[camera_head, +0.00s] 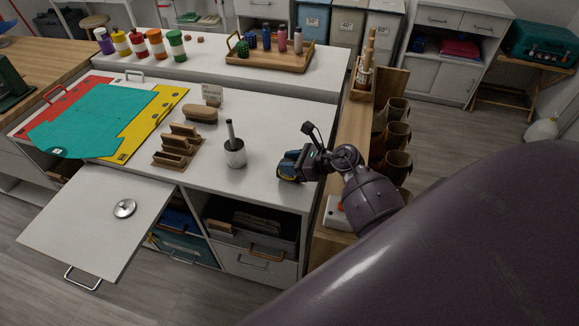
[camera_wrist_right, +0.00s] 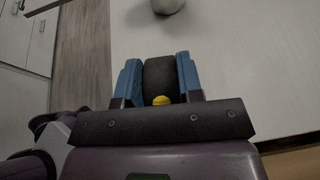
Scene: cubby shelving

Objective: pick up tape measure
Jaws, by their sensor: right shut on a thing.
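The tape measure (camera_wrist_right: 161,80) is a dark rounded body with a yellow part near the gripper's base. In the right wrist view it sits between the two blue fingers of my right gripper (camera_wrist_right: 159,82), which are shut on it. In the head view my right gripper (camera_head: 290,165) is low over the right end of the white counter (camera_head: 280,125), with the tape measure mostly hidden by the fingers. I cannot tell whether it touches the counter. My left gripper is not in view.
A grey mortar with a pestle (camera_head: 234,153) stands left of my right gripper. A wooden holder (camera_head: 176,147) and a brush (camera_head: 201,115) lie farther left. Dark cups (camera_head: 397,135) hang along the wooden side at right.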

